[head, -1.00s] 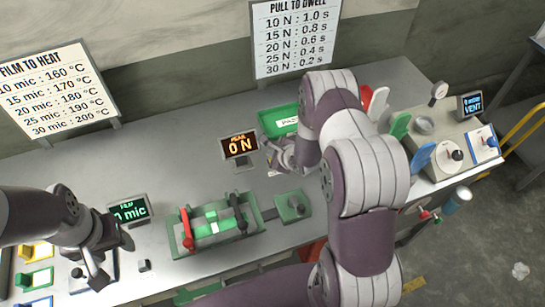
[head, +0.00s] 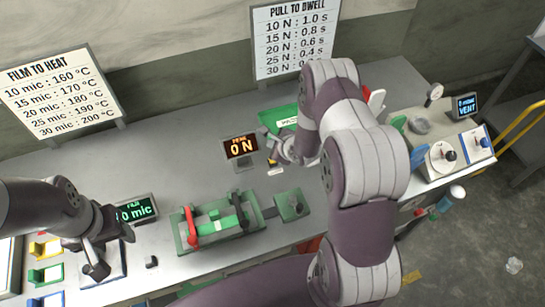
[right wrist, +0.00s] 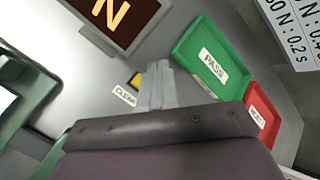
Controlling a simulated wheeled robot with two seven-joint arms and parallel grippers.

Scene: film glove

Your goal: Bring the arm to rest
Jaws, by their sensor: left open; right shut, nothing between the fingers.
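My right arm spans the middle of the head view, its elbow bent over the bench. My right gripper (head: 276,150) is above the bench between the peak display and the green tray, partly hidden by its wrist. In the right wrist view its fingers (right wrist: 155,80) are together with nothing between them, over bare bench beside the label reading CLEAR. My left gripper (head: 97,262) hangs open at the left, over a panel near the bench's front left.
The peak display (head: 241,147) reads 0 N. The green PASS tray (right wrist: 188,60) and a red tray (right wrist: 258,125) lie beside my right gripper. The green clamp fixture (head: 215,222) stands at mid-bench. A gauge console (head: 437,150) is at the right. Bare bench lies behind the fixture.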

